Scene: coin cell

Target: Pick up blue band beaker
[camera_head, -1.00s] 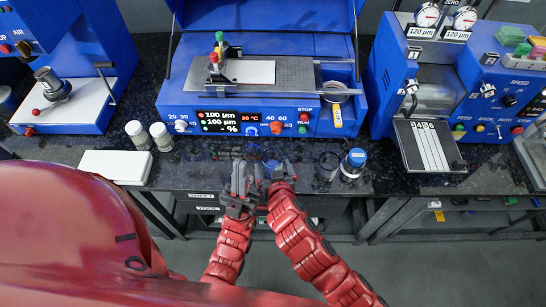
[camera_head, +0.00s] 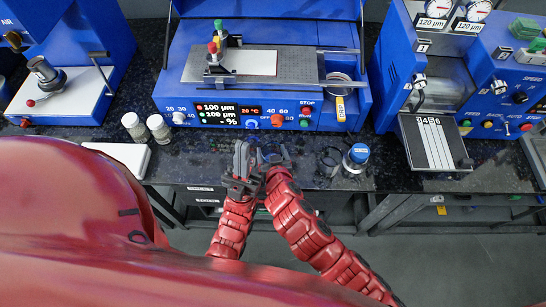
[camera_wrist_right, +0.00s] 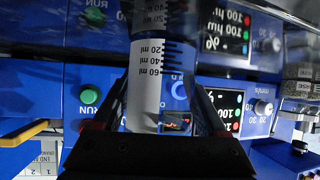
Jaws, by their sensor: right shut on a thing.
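In the right wrist view, my right gripper (camera_wrist_right: 155,125) is shut on a clear beaker (camera_wrist_right: 145,85) with a white scale panel, black ml marks and blue along its side. The panel's print reads upside down, and the fingers sit on either side of the beaker. In the head view, my right gripper (camera_head: 274,158) is at the bench's front edge, below the blue coating machine, and the beaker is hard to make out there. My left gripper (camera_head: 242,158) is just left of it, with its fingers close together; I cannot tell whether they are shut.
A blue-lidded jar (camera_head: 358,154) and a clear ring-shaped vessel (camera_head: 330,160) stand right of the grippers. Two white-capped jars (camera_head: 158,127) and a white block (camera_head: 120,157) are on the left. The coating machine (camera_head: 265,90) stands behind. Dark bench top lies between these.

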